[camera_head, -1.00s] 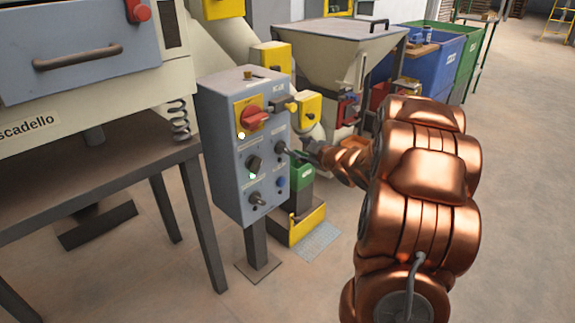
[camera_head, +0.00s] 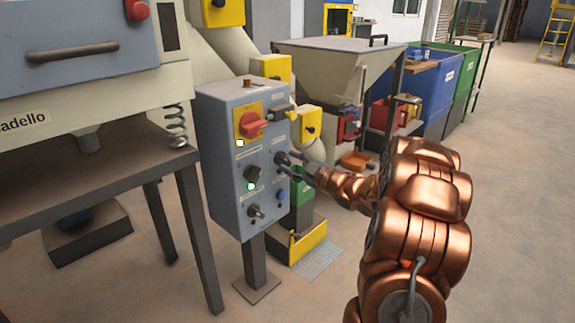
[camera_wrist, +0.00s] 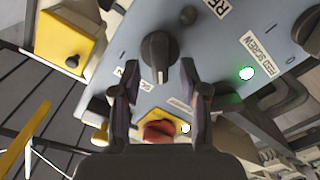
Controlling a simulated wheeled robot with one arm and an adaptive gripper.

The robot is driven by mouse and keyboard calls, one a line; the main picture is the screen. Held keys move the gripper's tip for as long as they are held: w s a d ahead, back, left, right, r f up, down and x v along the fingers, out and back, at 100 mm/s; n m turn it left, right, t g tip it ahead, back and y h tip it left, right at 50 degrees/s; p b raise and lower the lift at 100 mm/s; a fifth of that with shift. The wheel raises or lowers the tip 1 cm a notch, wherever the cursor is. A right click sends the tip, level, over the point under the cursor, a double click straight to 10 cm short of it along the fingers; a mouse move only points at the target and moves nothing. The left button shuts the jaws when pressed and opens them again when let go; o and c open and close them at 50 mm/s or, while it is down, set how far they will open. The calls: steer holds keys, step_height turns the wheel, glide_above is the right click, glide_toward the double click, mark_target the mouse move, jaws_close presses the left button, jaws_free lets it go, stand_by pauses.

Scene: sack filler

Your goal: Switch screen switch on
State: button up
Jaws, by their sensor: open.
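A grey-blue control box (camera_head: 225,165) on a post carries several switches. A black rotary knob (camera_head: 281,158) sits on its right side, and it also shows in the wrist view (camera_wrist: 158,52). A label beside it there, partly hidden by a finger, starts with "SC". My gripper (camera_head: 300,166) is right at this knob. In the wrist view my gripper (camera_wrist: 160,72) is open, with one finger on each side of the knob and visible gaps. No lit lamp shows beside this knob.
A table (camera_head: 110,178) stands left. Open floor lies right.

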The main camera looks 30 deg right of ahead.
steer(key=shift+x, duration=1)
jaws_close()
